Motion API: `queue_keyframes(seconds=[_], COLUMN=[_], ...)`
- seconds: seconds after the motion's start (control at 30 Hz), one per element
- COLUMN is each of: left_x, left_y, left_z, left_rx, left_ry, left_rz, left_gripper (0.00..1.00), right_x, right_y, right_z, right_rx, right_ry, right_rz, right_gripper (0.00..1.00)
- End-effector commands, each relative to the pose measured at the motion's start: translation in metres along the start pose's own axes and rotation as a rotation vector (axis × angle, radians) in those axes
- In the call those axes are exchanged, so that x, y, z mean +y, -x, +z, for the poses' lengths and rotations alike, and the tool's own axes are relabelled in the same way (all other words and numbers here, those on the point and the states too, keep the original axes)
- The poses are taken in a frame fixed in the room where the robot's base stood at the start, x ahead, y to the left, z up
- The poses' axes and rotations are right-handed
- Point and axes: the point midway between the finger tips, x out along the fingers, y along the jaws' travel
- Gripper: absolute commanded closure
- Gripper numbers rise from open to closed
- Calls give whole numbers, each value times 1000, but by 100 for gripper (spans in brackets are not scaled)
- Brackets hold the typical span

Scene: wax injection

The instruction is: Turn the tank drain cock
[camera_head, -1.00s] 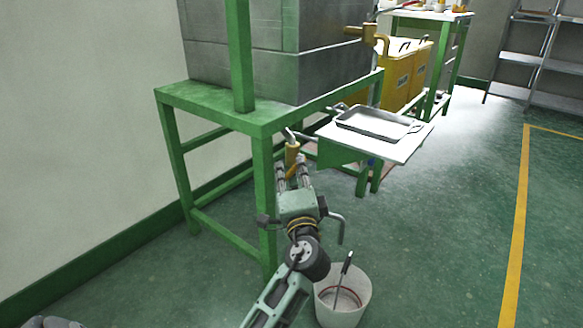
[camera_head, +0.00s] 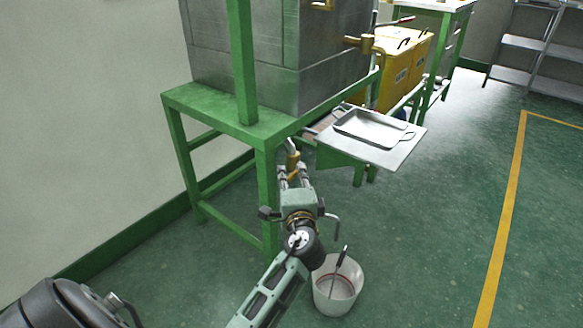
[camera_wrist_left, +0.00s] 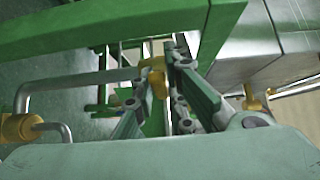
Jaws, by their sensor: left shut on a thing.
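The tank (camera_head: 285,65) is a large grey metal box on a green frame (camera_head: 215,115). The brass drain cock (camera_head: 293,159) sits low by the frame's near corner leg, partly hidden by my gripper. My left gripper (camera_head: 293,172) reaches up to it from below, its fingers shut on the cock. In the left wrist view, the brass cock (camera_wrist_left: 157,82) shows between the far ends of my left gripper's fingers (camera_wrist_left: 160,100). I cannot tell the exact angle of its handle. My right gripper is not in view.
A white bucket (camera_head: 323,299) with a rod in it stands on the floor, right of my left forearm. A grey tray (camera_head: 370,128) lies on a metal shelf (camera_head: 398,152) right of the cock. Yellow containers (camera_head: 400,65) stand behind. The floor to the right is clear.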

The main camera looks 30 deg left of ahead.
Motion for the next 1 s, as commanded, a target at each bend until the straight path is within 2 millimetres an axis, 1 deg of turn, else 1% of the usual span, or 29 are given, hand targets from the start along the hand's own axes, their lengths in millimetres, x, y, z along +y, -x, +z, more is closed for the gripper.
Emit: queue_keyframes(seconds=[0.37, 0.4, 0.6, 0.87, 1.0], left_x=[1, 1, 0, 0, 0], left_y=[1, 1, 0, 0, 8], left_z=[-1, -1, 0, 0, -1], left_rx=[2, 2, 1, 1, 2], left_ry=[-15, -15, -12, -10, -9], left_rz=[6, 6, 5, 4, 5], left_gripper=[100, 85, 69, 69, 69], right_x=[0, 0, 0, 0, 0], right_y=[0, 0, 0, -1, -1], right_z=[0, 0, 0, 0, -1], right_rx=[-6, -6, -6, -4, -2], right_ry=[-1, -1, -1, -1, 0], right_rz=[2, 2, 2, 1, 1], right_gripper=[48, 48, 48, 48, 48])
